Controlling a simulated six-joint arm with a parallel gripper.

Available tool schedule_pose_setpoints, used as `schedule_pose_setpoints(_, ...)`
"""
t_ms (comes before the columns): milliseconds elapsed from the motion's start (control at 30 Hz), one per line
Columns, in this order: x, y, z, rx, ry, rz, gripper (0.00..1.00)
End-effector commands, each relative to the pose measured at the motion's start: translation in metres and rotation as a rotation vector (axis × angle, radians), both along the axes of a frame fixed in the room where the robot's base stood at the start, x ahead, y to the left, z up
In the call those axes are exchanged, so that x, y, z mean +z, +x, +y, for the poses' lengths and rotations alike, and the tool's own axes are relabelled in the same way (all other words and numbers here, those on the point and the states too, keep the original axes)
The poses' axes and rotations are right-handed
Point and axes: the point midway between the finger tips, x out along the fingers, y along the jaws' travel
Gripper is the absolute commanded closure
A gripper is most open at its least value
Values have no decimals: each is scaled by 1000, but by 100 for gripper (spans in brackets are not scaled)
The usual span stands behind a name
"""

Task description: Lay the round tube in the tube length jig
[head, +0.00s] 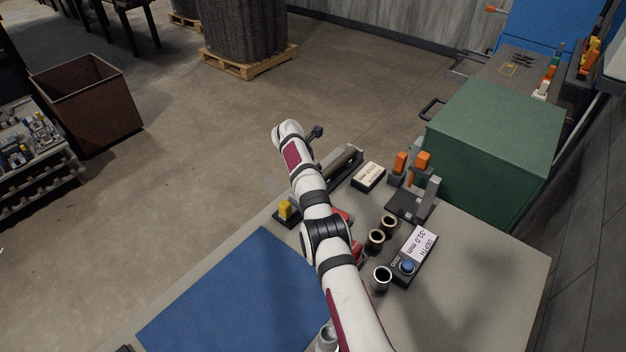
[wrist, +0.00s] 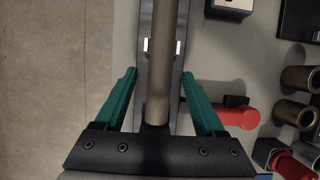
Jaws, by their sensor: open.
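The round tube (wrist: 160,95) is brown-grey and runs lengthwise along the grey channel of the tube length jig (wrist: 143,75) in the wrist view. Its near end meets a dark block, and its far end runs out of the picture. I cannot tell whether it touches the channel floor. My gripper (wrist: 160,73) is open, with one teal finger on each side of the tube, apart from it. In the head view the tube (head: 346,158) shows beyond my arm, on the jig (head: 351,172) by the table's left edge. My arm hides the jig's middle and my gripper's fingers there.
A red handle (wrist: 237,117) lies just right of the right finger. A labelled block (head: 369,176), an orange-topped fixture (head: 410,203), several dark cups (head: 376,240) and a depth display (head: 420,243) stand right of the jig. A blue mat (head: 235,300) lies in front.

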Motion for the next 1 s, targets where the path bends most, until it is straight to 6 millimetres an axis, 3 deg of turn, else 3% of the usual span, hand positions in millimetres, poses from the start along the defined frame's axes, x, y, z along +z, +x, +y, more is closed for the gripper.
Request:
schedule_pose_setpoints(133, 6, -1, 2, 2, -1, 1, 29)
schedule_pose_setpoints(300, 28, -8, 7, 1, 0, -1, 29)
schedule_pose_setpoints(500, 92, -26, 26, 1, 1, -6, 29)
schedule_pose_setpoints(700, 134, -39, 38, 0, 0, -4, 29)
schedule_pose_setpoints(1000, 147, -43, 42, 0, 0, -1, 29)
